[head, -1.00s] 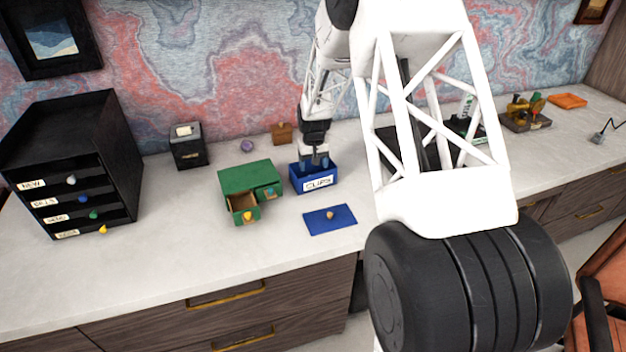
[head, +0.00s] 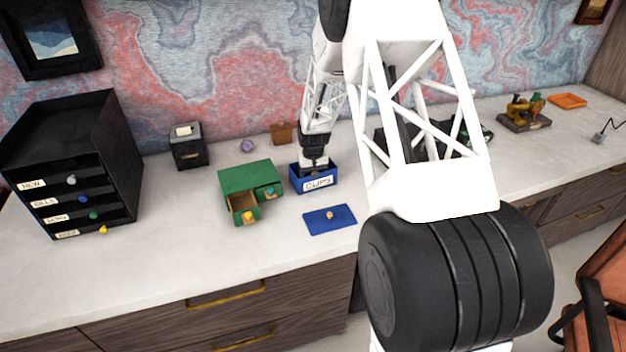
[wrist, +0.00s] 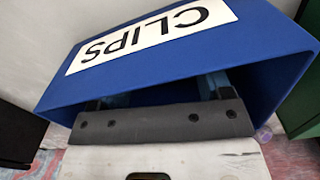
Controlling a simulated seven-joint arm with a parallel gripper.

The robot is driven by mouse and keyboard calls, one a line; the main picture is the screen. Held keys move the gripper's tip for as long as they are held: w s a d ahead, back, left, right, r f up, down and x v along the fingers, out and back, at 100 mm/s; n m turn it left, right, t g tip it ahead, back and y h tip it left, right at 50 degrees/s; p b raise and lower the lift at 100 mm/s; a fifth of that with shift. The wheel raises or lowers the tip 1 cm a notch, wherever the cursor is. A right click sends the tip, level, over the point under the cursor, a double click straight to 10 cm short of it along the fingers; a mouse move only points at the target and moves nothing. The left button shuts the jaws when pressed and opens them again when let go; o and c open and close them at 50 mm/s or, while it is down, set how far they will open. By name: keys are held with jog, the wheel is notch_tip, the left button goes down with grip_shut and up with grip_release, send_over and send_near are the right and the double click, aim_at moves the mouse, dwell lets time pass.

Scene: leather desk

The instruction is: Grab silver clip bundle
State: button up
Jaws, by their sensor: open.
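The silver clip bundle does not show in any view. A blue bin (head: 299,184) with a white "CLIPS" label stands on the desk, and the inside of it is mostly hidden by my gripper. My gripper (head: 315,174) points down into this bin, with its fingers below the rim. The wrist view shows the bin (wrist: 255,38) close up, with the gripper (wrist: 160,97) reaching into its opening. The fingers are open, their tips are hidden, and I cannot see anything between them.
A green drawer box (head: 245,178) with pulled-out drawers stands left of the bin. A black drawer unit (head: 110,130) is far left. The desk's front left is clear.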

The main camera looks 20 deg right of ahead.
dwell(0.5)
jog(key=c, duration=1)
jog(key=shift+r, duration=0.1)
notch_tip(320, 180, up, 10)
jog(key=shift+a, duration=0.15)
dwell(0.6)
